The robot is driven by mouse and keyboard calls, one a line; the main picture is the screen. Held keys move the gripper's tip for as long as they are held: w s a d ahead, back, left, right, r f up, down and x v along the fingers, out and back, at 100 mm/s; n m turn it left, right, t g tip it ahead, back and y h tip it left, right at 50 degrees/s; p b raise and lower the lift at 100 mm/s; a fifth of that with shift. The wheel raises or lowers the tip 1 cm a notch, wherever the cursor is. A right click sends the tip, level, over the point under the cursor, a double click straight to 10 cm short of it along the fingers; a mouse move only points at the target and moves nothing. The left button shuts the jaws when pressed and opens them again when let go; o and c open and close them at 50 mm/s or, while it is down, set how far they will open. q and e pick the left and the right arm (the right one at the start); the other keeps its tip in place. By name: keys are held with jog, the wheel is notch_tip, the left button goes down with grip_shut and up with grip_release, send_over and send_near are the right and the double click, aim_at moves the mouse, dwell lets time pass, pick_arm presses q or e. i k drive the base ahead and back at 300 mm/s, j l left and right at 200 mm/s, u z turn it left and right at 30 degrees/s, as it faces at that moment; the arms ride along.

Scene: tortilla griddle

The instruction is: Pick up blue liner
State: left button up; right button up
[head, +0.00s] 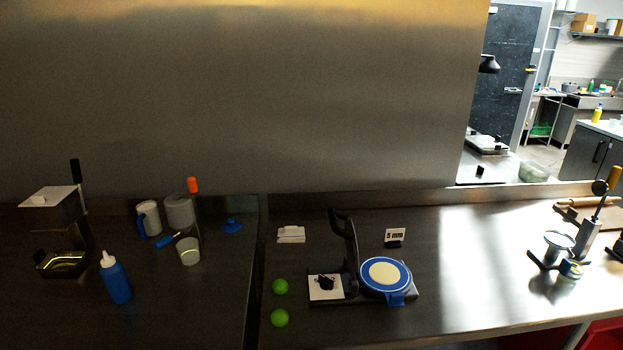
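The blue liner (396,298) is a round blue sheet with a small tab at its front. It lies flat on the open black press (347,297), right of the middle of the counter. A cream disc (384,272) lies on top of it, so only a blue ring and the tab show. The press's handle (344,235) stands up to the left of the liner.
Two green balls (280,287) sit left of the press, and a small sign (395,236) stands behind it. A blue bottle (115,279) and cups are at left. Tools and a small tin (570,270) are at right. The counter between press and tools is clear.

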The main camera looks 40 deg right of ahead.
aim_at(387, 275)
jog(key=z, duration=1.65)
jog(key=l+u, duration=0.1)
jog(key=u, duration=0.3)
jog(key=i+l+u, duration=0.2)
jog(key=l, duration=0.25)
jog(key=i+l+u, duration=0.2)
jog(key=l, duration=0.25)
jog(key=l+u, duration=0.2)
jog(key=l, duration=0.3)
jog(key=i+l+u, duration=0.2)
jog(key=l, duration=0.3)
jog(key=k, duration=0.05)
